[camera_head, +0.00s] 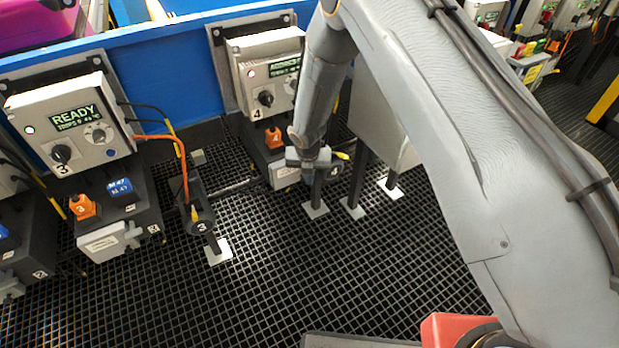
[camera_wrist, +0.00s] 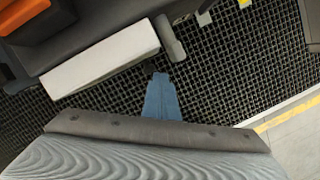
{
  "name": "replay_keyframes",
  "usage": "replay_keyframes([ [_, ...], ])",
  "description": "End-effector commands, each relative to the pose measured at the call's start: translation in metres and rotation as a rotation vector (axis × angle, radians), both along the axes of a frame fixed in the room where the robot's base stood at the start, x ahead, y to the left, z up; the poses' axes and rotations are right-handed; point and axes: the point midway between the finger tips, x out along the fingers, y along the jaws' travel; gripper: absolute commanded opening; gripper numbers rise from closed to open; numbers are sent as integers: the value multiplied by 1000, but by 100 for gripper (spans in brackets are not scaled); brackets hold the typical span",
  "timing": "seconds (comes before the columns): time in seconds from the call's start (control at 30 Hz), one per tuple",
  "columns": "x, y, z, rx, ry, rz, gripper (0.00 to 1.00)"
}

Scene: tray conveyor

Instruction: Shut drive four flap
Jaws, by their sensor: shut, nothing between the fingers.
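Drive four's control box (camera_head: 268,75) is grey, with a lit screen and a dial, and is marked 4. Below it is a dark housing with an orange part (camera_head: 273,138) marked 4. The pale flap (camera_head: 283,173) at the housing's lower front is partly hidden by my gripper (camera_head: 308,177). In the wrist view the flap (camera_wrist: 100,60) is a long white plate under the dark housing, with a grey stub (camera_wrist: 169,38) at its right end. My gripper (camera_wrist: 161,97) is shut and empty, its blue-grey tip below and beside the stub. I cannot tell whether they touch, or how far the flap stands open.
Drive three's box (camera_head: 70,115) reads READY at the left, with a pale flap (camera_head: 108,241) beneath it. Thin posts with pale feet, one marked 3 (camera_head: 203,227), stand on the black grid floor. A blue wall (camera_head: 165,75) runs behind.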

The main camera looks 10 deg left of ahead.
Motion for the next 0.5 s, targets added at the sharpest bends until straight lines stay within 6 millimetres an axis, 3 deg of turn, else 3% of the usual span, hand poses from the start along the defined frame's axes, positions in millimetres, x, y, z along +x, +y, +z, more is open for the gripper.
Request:
replay_keyframes([
  [0.5,0,5,1,4,-5,6,0],
])
